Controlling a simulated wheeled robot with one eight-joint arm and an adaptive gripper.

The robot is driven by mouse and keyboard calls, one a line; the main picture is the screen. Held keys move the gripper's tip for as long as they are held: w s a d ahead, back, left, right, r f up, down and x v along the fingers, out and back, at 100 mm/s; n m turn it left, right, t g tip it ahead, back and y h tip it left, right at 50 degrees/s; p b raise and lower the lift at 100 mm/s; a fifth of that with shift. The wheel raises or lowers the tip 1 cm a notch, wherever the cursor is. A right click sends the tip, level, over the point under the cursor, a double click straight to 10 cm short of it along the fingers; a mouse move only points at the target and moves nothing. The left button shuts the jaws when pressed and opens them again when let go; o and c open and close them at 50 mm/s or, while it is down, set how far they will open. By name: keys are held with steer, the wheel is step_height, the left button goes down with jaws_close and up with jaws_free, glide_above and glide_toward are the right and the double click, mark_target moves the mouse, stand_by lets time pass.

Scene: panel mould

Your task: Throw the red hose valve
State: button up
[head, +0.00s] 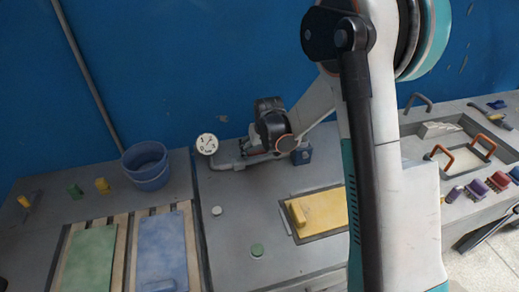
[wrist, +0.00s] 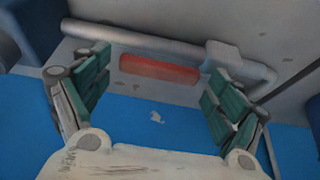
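The red hose valve handle (wrist: 158,69) shows in the wrist view as a flat red bar at upper centre, beside a grey pipe (wrist: 150,42). My gripper (wrist: 160,80) is open, its two teal-padded fingers apart. The red bar lies between the fingertips in the picture, with a visible gap on each side. I cannot tell how far the fingertips are from it in depth. In the head view my wrist (head: 270,125) is low over the pipe by the wall and largely hides the valve.
A round white gauge (head: 207,144) stands on the pipe left of my wrist. A blue bucket (head: 146,165) stands farther left. A yellow panel (head: 322,210) lies in a mould at front right.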

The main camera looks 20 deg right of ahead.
steer(key=c, duration=0.9)
steer(key=shift+c, duration=0.2)
steer(key=s+m, duration=0.1)
steer(key=m, duration=0.1)
steer(key=s+a+m+h+b, duration=0.1)
steer(key=shift+s+m, duration=0.25)
steer(key=shift+m, duration=0.15)
steer(key=m, duration=0.1)
steer(key=s+a+m+h, duration=0.1)
steer(key=m, duration=0.1)
steer(key=s+m+g+h, duration=0.1)
steer(key=shift+s+a+b, duration=0.25)
steer(key=shift+a+b, duration=0.05)
steer(key=shift+a, duration=0.1)
steer(key=m, duration=0.1)
steer(key=s+a+m, duration=0.1)
steer(key=m, duration=0.1)
steer(key=shift+a+g+h, duration=0.3)
steer(key=shift+g, duration=0.1)
steer(key=a+m, duration=0.1)
steer(key=m+g, duration=0.1)
steer(key=shift+s+a+m+h, duration=0.3)
steer(key=shift+s+a+m, duration=0.05)
steer(key=shift+m, duration=0.05)
steer(key=shift+a+m+g, duration=0.4)
steer(key=shift+a+m, duration=0.35)
steer(key=shift+m, duration=0.35)
steer(key=shift+a+m+g, duration=0.4)
steer(key=shift+a+m, duration=0.35)
steer(key=shift+m, duration=0.35)
